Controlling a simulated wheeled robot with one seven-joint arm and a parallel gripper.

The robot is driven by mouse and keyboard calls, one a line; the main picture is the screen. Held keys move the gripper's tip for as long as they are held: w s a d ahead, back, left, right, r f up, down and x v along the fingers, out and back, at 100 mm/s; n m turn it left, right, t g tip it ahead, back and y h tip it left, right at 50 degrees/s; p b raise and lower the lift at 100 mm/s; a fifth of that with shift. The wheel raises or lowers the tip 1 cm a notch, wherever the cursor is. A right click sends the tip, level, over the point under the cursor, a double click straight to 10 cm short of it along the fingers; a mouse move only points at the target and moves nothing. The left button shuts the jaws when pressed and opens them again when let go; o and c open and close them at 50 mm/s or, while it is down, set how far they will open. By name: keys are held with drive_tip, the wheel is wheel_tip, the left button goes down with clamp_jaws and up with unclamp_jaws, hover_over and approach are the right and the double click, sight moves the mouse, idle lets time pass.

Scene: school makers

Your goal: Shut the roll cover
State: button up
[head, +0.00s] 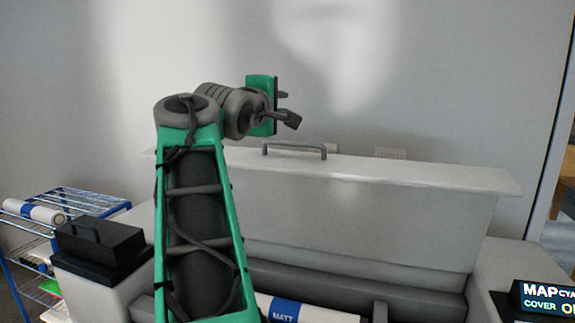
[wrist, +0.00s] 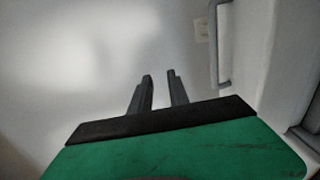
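The roll cover (head: 410,175) is a pale grey lid standing raised at the back of a large printer. A grey bar handle (head: 295,150) is on its top edge. A white roll with a blue MATT label (head: 286,312) shows in the printer below it. My gripper (head: 290,108) is in the air above and left of the handle, apart from it. In the wrist view, my gripper (wrist: 160,82) has its two fingers apart with nothing between them, and the handle (wrist: 219,50) is to their right.
A small display (head: 545,300) at the right reads "COVER" with the following word cut off. A black box (head: 100,245) sits on the printer's left end. A wall with sockets (head: 390,153) is behind the cover.

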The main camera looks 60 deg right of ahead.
drive_tip(key=b, duration=0.9)
approach(289, 145)
drive_tip(key=d, duration=0.3)
drive_tip(key=d+p, duration=0.1)
drive_tip(key=d, duration=0.2)
drive_tip(key=w+d, duration=0.1)
drive_tip(key=d, duration=0.3)
drive_tip(key=shift+w+d+f+p, duration=0.1)
drive_tip(key=shift+w+d+p, duration=0.2)
drive_tip(key=shift+p, duration=0.1)
drive_tip(key=shift+c, duration=0.4)
clamp_jaws()
